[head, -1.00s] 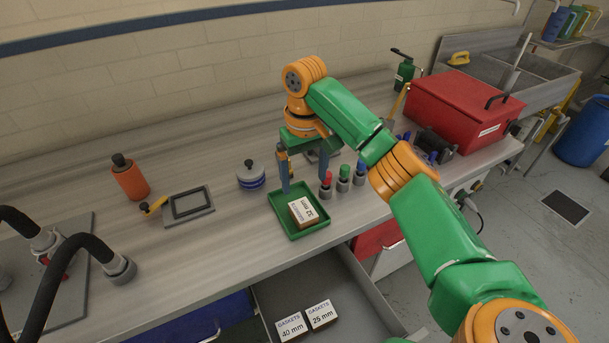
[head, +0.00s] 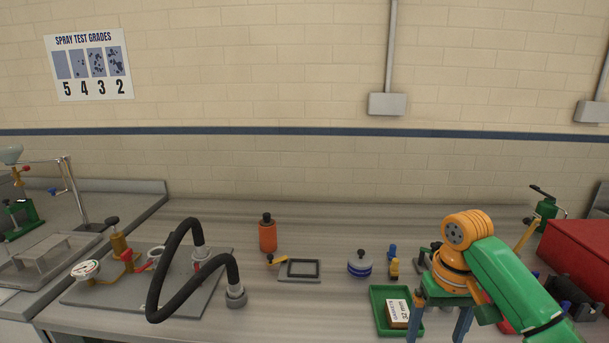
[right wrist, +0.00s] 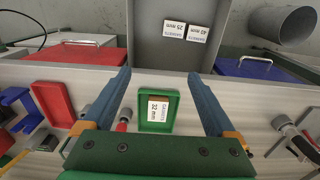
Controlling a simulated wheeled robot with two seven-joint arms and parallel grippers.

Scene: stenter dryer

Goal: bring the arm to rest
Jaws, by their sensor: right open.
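My right gripper (head: 440,328) is at the lower right of the head view, fingers pointing down, overlapping the right edge of the green tray (head: 376,296). The tray holds a box labelled gaskets 32 mm (head: 397,313). In the right wrist view my right gripper (right wrist: 165,75) is open, its two blue fingers wide apart with nothing held. There the tray (right wrist: 158,83) and its box (right wrist: 158,110) show between the fingers, apart from them. My left gripper is in neither view.
An open drawer (right wrist: 148,42) holds gasket boxes labelled 25 mm (right wrist: 174,29) and 42 or 40 mm. An orange bottle (head: 267,236), a framed plate (head: 300,270) and a blue-banded pot (head: 360,264) stand left of the tray. A red case (head: 578,250) is at right.

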